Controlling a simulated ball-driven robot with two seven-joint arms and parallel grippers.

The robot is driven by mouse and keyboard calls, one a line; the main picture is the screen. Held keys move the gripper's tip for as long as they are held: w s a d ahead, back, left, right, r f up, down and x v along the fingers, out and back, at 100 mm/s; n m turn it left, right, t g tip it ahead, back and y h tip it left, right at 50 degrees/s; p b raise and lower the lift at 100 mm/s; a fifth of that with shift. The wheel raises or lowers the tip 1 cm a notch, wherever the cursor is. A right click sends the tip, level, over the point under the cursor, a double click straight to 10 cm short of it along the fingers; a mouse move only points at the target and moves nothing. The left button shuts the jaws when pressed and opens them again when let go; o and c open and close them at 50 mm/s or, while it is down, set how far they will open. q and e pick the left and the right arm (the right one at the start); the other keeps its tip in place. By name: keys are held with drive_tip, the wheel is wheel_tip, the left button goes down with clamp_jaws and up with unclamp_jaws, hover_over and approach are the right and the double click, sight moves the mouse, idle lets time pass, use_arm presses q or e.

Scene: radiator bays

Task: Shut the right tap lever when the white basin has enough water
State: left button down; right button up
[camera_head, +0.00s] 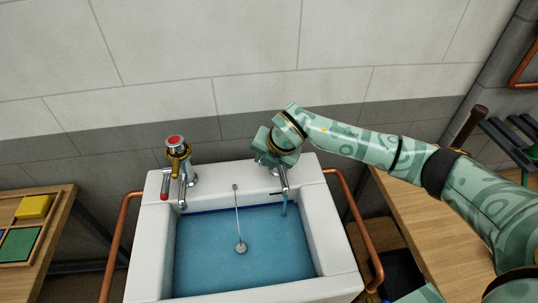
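The white basin (151,235) stands against the wall and holds blue water (205,245) that covers its floor widely. The right tap (283,181) is at the basin's back right, with a thin blue stream (284,207) under its spout. My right gripper (268,156) is at the top of this tap and hides its head and most of its lever. I cannot tell whether its fingers are open or shut. The left tap (176,165) has a red top and a red-tipped lever, and no stream shows under it. My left gripper is not in view.
A plug (241,248) on a chain lies in the basin's middle. Copper pipes (120,240) run beside the basin. A wooden table with a yellow block (33,207) and a green block (20,243) is at left. A wooden bench (415,225) is at right under my arm.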

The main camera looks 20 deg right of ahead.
drive_tip(key=p+v, duration=0.2)
drive_tip(key=v, duration=1.4)
drive_tip(key=shift+p, duration=0.35)
drive_tip(key=shift+d+r, duration=0.1)
drive_tip(key=shift+d, duration=0.05)
